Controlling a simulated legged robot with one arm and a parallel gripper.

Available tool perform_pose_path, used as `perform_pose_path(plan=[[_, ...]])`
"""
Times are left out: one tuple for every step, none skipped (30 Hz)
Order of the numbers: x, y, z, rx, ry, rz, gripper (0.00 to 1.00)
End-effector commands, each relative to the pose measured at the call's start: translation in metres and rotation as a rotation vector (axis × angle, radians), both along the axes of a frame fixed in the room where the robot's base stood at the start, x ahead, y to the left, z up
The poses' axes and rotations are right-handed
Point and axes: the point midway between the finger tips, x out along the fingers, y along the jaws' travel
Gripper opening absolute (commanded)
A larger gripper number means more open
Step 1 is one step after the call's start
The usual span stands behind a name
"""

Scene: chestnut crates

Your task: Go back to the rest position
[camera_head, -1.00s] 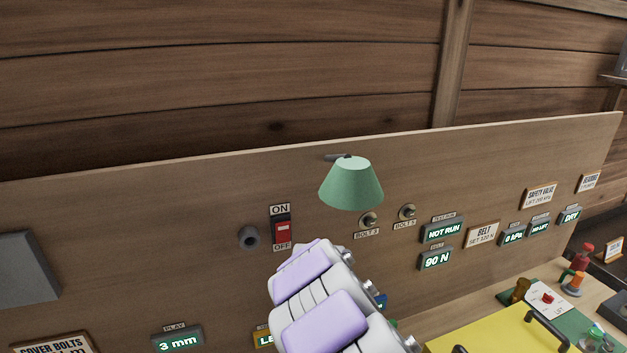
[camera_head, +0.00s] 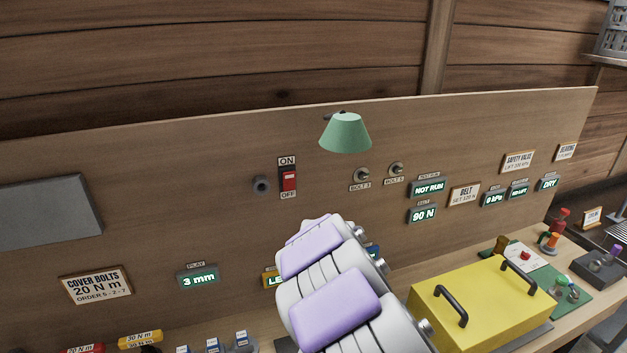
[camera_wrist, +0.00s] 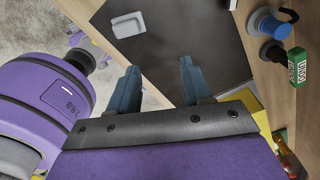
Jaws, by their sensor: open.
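My gripper (camera_wrist: 157,88) shows in the wrist view with its two blue-grey fingers apart. It is open and nothing is between the fingers. It hangs above a dark mat (camera_wrist: 165,35) on the wooden bench. In the head view my white and purple arm reaches forward from the bottom middle toward the bench, and the gripper itself is hidden there.
A yellow cover (camera_head: 478,306) with two black handles sits on the bench at right. A green lamp (camera_head: 345,133) sticks out from the back panel. A red switch (camera_head: 289,179) is on the panel.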

Motion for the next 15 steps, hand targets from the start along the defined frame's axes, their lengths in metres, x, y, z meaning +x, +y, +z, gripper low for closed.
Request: perform_pose_path(plan=[[-0.003,-0.005,0.004,-0.002,-0.001,0.017,0.49],[-0.005,-0.007,0.007,-0.002,-0.002,0.029,0.49],[-0.009,-0.011,0.012,-0.003,-0.003,0.048,0.49],[-0.012,-0.013,0.014,-0.005,-0.002,0.062,0.49],[-0.015,-0.016,0.017,-0.007,-0.002,0.079,0.49],[-0.019,-0.020,0.021,-0.009,0.000,0.101,0.49],[-0.022,-0.023,0.024,-0.009,0.001,0.119,0.49],[-0.025,-0.026,0.027,-0.011,0.004,0.137,0.49],[-0.030,-0.031,0.031,-0.012,0.006,0.164,0.49],[-0.035,-0.034,0.034,-0.011,0.009,0.185,0.49],[-0.040,-0.038,0.037,-0.013,0.013,0.209,0.49],[-0.047,-0.043,0.041,-0.012,0.019,0.243,0.49],[-0.053,-0.047,0.045,-0.012,0.022,0.273,0.49],[-0.059,-0.051,0.050,-0.011,0.022,0.305,0.49],[-0.070,-0.057,0.055,-0.008,0.026,0.355,0.49]])
